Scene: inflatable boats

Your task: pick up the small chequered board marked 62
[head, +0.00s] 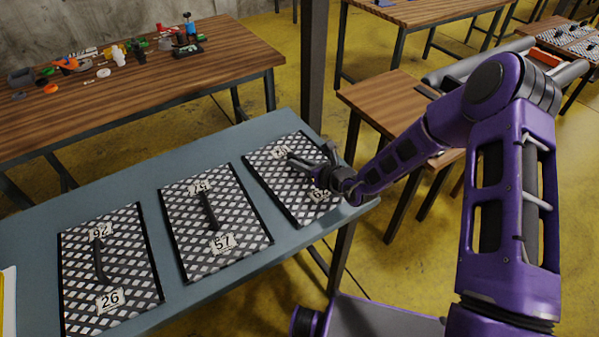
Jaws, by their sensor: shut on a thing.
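The chequered board (272,178) with a black edge is the rightmost of three on the blue-grey table. Its near label (319,195) seems to read 62, partly hidden by my gripper; its far label (281,149) is upside down. My gripper (311,162) reaches in from the right, low over the middle of this board, and is shut on its handle, which is mostly hidden. The board looks flat on the table; I cannot tell whether it is slightly raised.
The board marked 57 (188,233) lies just left, and the board marked 26 (80,270) farther left, each with a dark upright handle. A dark post (314,80) stands behind the blue-grey table (215,150). A wooden table (225,75) with small parts is behind.

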